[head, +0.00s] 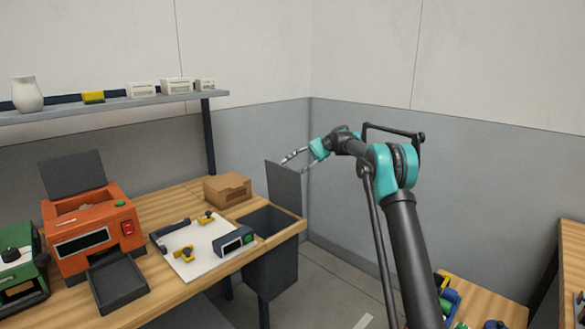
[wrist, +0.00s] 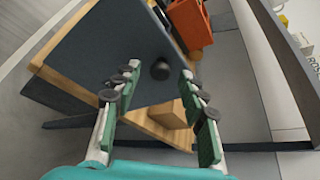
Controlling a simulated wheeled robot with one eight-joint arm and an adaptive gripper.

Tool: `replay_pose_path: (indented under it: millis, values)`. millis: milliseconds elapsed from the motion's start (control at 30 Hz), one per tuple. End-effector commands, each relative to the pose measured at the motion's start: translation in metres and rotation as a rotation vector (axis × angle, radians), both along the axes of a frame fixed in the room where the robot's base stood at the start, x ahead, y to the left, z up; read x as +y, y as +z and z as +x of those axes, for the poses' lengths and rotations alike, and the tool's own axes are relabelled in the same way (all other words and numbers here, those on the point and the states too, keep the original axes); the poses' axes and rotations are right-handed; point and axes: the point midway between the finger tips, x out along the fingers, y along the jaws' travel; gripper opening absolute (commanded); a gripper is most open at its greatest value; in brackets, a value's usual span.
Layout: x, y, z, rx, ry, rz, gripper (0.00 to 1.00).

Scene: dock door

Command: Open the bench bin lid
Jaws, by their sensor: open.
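The bench bin (head: 270,268) is a dark grey box set into the right end of the wooden bench, with its top opening showing. Its flat dark grey lid (head: 284,188) stands about upright at the opening's back edge. In the wrist view the lid (wrist: 115,50) fills the upper left, and a round black knob (wrist: 160,70) shows on or in front of it. My gripper (head: 294,166) is at the lid's upper right edge in the head view. In the wrist view my gripper (wrist: 160,86) is open, its fingers on either side of the knob, with nothing held.
A cardboard box (head: 228,189) stands on the bench behind the bin. A white board (head: 203,243) with tools lies to the left, beside an orange machine (head: 90,215). A shelf (head: 110,106) runs above. Grey walls stand close behind my arm.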

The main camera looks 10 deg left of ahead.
Motion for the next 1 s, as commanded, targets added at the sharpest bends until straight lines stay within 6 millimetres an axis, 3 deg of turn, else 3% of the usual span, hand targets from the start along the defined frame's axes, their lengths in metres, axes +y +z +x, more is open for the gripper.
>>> replay_pose_path:
  millis: [167, 600, 1000]
  values:
    - [0.0, 0.016, 0.0, 0.0, 0.0, 0.0, 0.42]
    - [0.0, 0.089, 0.0, 0.0, 0.0, 0.0, 0.42]
    - [0.0, 0.099, 0.0, 0.0, 0.0, 0.0, 0.42]
